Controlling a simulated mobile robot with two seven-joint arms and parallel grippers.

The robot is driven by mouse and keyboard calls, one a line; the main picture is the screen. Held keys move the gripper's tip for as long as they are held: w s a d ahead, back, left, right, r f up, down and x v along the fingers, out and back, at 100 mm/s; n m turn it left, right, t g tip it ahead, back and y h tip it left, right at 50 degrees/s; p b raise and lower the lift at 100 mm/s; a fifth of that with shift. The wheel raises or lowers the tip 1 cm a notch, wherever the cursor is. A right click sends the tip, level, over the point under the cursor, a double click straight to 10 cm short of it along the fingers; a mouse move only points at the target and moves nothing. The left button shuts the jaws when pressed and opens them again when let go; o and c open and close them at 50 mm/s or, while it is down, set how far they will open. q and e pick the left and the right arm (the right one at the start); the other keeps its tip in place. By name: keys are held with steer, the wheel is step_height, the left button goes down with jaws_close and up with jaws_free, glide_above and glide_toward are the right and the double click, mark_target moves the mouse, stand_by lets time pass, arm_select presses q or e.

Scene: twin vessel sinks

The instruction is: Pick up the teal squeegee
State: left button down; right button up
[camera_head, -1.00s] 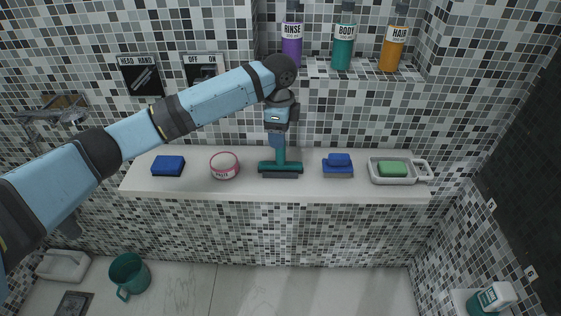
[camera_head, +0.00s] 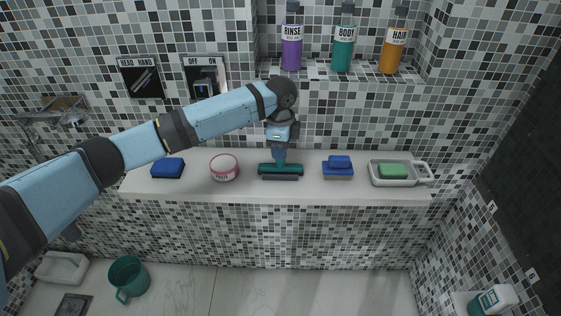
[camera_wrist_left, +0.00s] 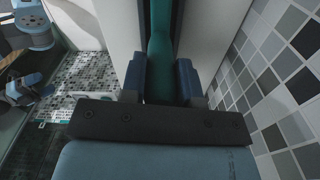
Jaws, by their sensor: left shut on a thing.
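In the left wrist view the teal handle (camera_wrist_left: 160,68) lies between the two blue fingers of the left gripper (camera_wrist_left: 161,80). My right gripper does not show in the head view.
On the ledge (camera_head: 400,194) stand a blue sponge (camera_head: 168,168), the tub (camera_head: 224,167), blue blocks (camera_head: 338,167) and a tray (camera_head: 414,181) with green soap. Bottles (camera_head: 343,48) stand on a higher shelf behind. A teal mug (camera_head: 128,278) is on the floor.

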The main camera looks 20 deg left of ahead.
arm_select(q)
step_height(320, 180, up, 20)
steer(key=p, duration=0.1)
stand_by(0.4)
